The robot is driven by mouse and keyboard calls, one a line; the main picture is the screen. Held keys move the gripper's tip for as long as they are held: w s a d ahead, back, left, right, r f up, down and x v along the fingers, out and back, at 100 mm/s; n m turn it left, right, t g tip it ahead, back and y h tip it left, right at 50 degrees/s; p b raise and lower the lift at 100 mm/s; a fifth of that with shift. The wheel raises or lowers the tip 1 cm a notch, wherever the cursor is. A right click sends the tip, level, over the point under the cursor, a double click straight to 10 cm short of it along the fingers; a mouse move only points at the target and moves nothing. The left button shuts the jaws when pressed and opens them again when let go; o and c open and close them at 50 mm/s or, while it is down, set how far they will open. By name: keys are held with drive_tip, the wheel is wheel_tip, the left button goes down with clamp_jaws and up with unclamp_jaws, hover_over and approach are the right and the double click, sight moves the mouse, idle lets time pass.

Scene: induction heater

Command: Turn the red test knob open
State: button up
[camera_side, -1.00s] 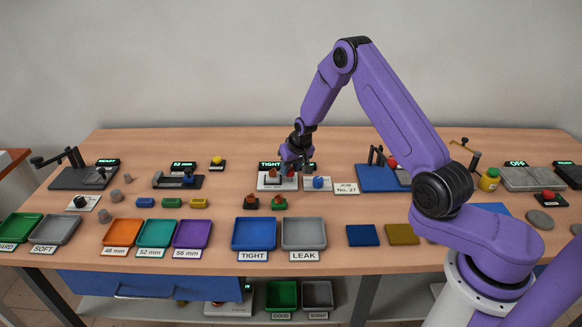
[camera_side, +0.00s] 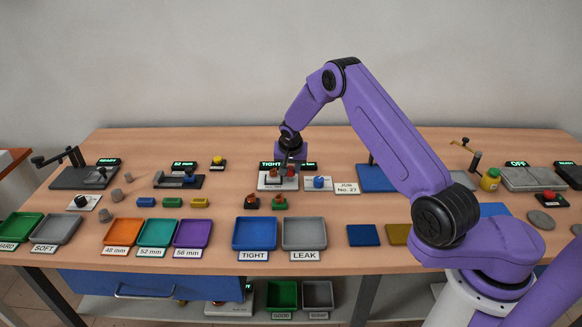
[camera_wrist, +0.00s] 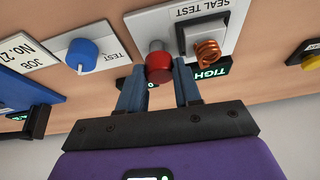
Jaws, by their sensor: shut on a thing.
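The red test knob (camera_wrist: 159,68) sits on the white seal test unit (camera_wrist: 160,22), on a grey stem, between my two blue-grey fingers. My gripper (camera_wrist: 158,82) is shut on the knob from both sides. In the side view my gripper (camera_side: 290,168) points down at the seal test unit (camera_side: 264,185) and mostly hides the knob. The green display (camera_wrist: 212,72) behind reads TIGHT in the side view. How far the knob is turned cannot be told.
A blue knob (camera_wrist: 83,53) on a white TEST plate (camera_wrist: 100,52) stands close by. The JOB No. 27 card (camera_side: 346,188) lies to its right in the side view.

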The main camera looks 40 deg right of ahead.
drive_tip(key=m, duration=0.2)
drive_tip(key=m+g, duration=0.1)
drive_tip(key=m, duration=0.1)
drive_tip(key=shift+a+m+g+h, duration=0.15)
drive_tip(key=shift+m+g+h, duration=0.15)
drive_tip(key=shift+m+h, duration=0.1)
drive_tip(key=shift+w, duration=0.1)
drive_tip(key=o, duration=1)
drive_tip(key=shift+o, duration=0.2)
drive_tip(key=shift+r, duration=0.1)
drive_tip(key=v, duration=1.7)
drive_tip(key=shift+a, duration=0.2)
drive_tip(key=shift+a, duration=0.1)
